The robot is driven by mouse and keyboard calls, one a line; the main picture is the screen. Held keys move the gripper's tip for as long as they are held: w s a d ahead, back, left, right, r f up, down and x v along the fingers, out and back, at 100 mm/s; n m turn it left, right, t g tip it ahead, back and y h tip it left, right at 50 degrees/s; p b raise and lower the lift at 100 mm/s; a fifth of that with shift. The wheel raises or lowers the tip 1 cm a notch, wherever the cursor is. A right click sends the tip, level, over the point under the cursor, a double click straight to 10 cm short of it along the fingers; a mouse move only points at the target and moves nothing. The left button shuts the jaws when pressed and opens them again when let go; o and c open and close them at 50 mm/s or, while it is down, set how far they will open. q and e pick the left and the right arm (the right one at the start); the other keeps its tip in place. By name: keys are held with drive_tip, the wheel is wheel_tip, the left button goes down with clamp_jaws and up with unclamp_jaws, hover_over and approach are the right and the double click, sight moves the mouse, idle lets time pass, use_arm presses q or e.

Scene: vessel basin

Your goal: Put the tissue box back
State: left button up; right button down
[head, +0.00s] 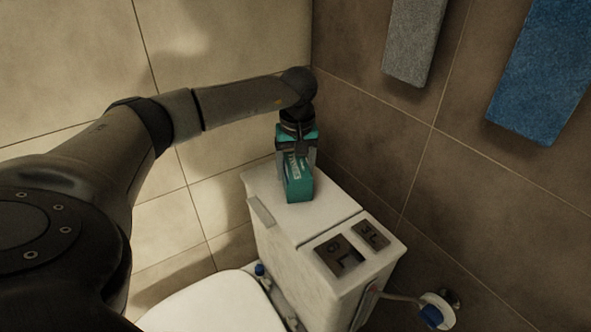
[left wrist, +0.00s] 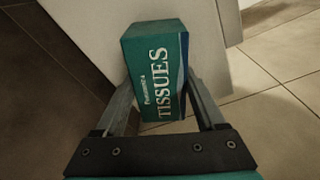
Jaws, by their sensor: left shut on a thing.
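The teal tissue box (head: 299,181) is at the back part of the white toilet tank's lid (head: 326,203) in the head view. My left gripper (head: 298,150) reaches it from above and behind and is shut on it. In the left wrist view the tissue box (left wrist: 158,70), with "TISSUES" printed on its side, sits between the two fingers of my left gripper (left wrist: 158,95). I cannot tell whether the box touches the lid or is just above it. My right gripper is not in view.
Two dark flush plates (head: 345,253) are on the front part of the tank top. The white toilet lid (head: 212,305) is at the bottom. A grey towel (head: 414,40) and a blue towel (head: 545,70) hang on the brown tiled wall at right. A hose fitting (head: 437,311) is low on that wall.

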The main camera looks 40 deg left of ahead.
sight(296, 166)
use_arm(q)
drive_tip(key=shift+f, duration=0.1)
drive_tip(key=o, duration=1.4)
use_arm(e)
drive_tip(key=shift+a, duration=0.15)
use_arm(q)
drive_tip(key=shift+r, duration=0.3)
wheel_tip(296, 166, up, 3)
drive_tip(key=shift+d+r+p, duration=0.15)
drive_tip(key=shift+r+p, duration=0.05)
drive_tip(key=shift+p, duration=0.45)
drive_tip(key=r, duration=0.2)
drive_tip(key=r+p, duration=0.1)
drive_tip(key=r, duration=0.2)
drive_tip(key=s+r+p, duration=0.1)
drive_tip(key=r, duration=0.2)
drive_tip(key=shift+d+r, duration=0.2)
drive_tip(key=shift+d, duration=0.2)
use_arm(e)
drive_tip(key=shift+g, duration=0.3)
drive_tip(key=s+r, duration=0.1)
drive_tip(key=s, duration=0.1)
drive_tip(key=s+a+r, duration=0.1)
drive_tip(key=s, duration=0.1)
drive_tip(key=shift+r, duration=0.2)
